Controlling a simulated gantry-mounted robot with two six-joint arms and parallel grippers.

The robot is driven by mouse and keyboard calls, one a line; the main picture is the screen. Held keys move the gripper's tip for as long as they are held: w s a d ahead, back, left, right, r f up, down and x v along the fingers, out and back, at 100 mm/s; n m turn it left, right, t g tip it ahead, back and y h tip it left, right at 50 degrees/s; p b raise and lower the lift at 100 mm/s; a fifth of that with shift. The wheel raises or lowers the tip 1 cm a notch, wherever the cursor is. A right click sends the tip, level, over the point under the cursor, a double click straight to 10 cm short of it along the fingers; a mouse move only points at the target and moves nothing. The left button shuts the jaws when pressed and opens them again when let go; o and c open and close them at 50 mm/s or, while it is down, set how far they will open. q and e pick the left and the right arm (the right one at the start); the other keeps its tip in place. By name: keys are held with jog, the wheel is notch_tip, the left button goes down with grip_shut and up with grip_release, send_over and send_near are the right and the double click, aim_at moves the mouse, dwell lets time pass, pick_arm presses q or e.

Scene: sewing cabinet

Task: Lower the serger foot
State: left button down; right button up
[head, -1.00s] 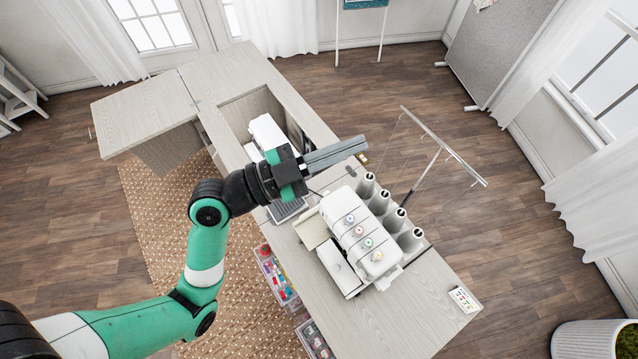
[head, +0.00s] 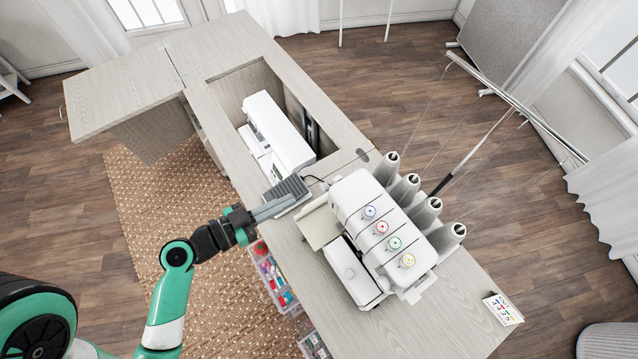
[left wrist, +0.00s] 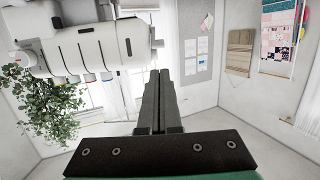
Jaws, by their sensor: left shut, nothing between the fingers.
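The white serger (head: 385,235) stands on the cabinet top, with several coloured dials on its face; it also shows at the upper left of the left wrist view (left wrist: 85,50). Its foot cannot be made out in either view. My left gripper (head: 285,200) is shut and empty at the cabinet's front edge, to the left of the serger and apart from its body. Its closed fingers also show in the left wrist view (left wrist: 160,90), to the right of the serger. My right gripper is not in view.
A white sewing machine (head: 278,132) sits in the cabinet recess behind my left gripper. Thread cones (head: 405,190) and a thread stand (head: 520,108) rise behind the serger. Clear drawers (head: 275,280) hang below the front edge. A small card (head: 503,309) lies at the right end.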

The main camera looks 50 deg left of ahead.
pick_arm(q)
jog(key=a+x, duration=0.1)
jog(key=x, duration=0.8)
jog(key=shift+w+d, duration=0.45)
jog(key=shift+d, duration=0.05)
jog(key=shift+f, duration=0.1)
